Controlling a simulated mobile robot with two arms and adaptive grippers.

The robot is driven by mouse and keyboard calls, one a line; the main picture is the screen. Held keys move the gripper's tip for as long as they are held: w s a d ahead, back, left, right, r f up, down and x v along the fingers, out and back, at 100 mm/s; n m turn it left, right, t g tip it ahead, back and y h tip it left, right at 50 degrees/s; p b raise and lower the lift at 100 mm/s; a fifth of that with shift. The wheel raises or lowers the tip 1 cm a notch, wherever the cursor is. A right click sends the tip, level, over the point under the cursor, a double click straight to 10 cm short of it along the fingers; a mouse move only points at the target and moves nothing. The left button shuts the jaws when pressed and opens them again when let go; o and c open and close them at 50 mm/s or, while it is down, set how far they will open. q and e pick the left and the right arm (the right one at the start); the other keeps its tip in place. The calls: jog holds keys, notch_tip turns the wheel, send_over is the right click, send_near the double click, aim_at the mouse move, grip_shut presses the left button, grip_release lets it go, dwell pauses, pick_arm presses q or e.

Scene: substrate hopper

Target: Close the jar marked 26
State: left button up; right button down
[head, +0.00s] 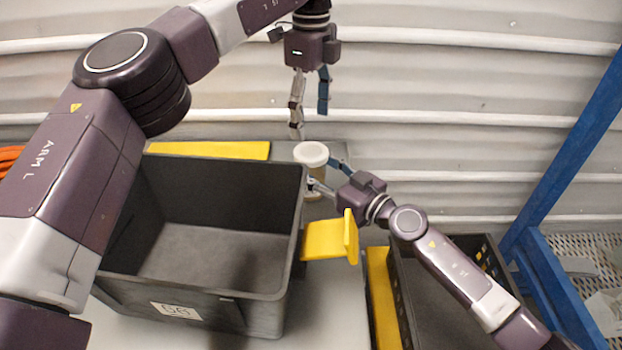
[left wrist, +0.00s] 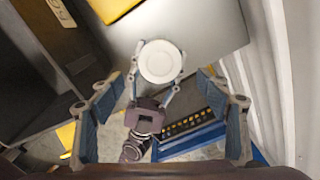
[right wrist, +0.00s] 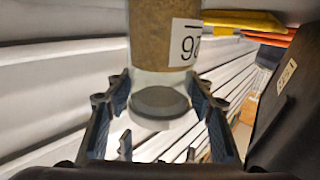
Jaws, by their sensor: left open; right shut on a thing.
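The jar (head: 316,178) is upright behind the black bin's right corner. It has brown contents and a label (right wrist: 185,42) that reads 26 upside down in the right wrist view. A round white lid (head: 311,154) covers its top; it also shows from above in the left wrist view (left wrist: 160,62). I cannot tell whether the lid is fully seated. My right gripper (head: 325,176) is shut on the jar from the right side. My left gripper (head: 311,105) is open and empty, pointing down above the lid and apart from it.
A large black bin (head: 190,310) stands in front and left, with a yellow bracket (head: 330,238) at its right side. A second dark crate (head: 440,320) is at lower right, near a blue frame (head: 575,140). A ribbed wall (head: 440,90) lies close behind.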

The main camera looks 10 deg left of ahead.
aim_at(311, 151)
pick_arm(q)
jog(key=shift+n, duration=0.5)
jog(key=shift+f, duration=4)
jog(key=shift+c, duration=0.3)
